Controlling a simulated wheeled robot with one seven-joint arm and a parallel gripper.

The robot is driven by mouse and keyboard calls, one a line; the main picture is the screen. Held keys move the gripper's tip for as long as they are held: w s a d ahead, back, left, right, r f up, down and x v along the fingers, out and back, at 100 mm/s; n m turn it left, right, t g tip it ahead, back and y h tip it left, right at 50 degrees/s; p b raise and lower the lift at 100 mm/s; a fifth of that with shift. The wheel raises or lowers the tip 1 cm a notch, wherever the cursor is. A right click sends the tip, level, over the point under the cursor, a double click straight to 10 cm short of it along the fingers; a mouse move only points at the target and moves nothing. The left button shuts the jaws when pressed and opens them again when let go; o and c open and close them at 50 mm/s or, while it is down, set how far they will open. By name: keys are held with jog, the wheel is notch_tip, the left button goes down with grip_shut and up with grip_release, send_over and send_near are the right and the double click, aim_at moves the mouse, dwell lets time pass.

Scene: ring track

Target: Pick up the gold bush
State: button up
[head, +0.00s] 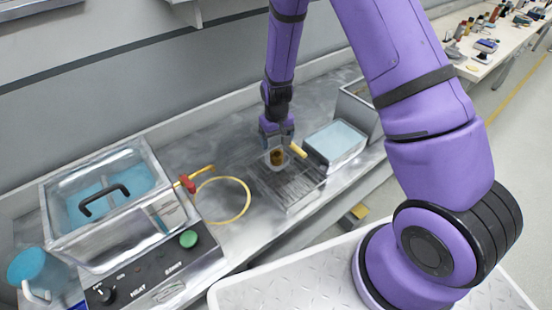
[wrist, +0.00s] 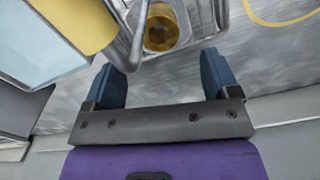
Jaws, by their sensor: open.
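The gold bush (head: 277,157) is a short hollow metal ring. It sits in or on a small pale metal holder at the back left corner of a slatted metal tray. My gripper (head: 277,138) is just above and behind the bush in the head view. In the wrist view my gripper (wrist: 166,65) has its two blue fingers spread with nothing between them. The bush lies beyond the fingertips, apart from them.
A yellow handle (head: 298,150) is close beside the bush. A yellow ring (head: 248,201) and a lidded bath (head: 112,200) stand left. Bare bench lies behind.

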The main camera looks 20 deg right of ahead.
aim_at(277, 154)
jog(key=shift+s+f, duration=0.1)
jog(key=shift+f, duration=3.05)
jog(key=shift+s+f, duration=0.1)
jog(key=shift+s, duration=0.05)
jog(key=c, duration=1.3)
jog(key=shift+o, duration=0.2)
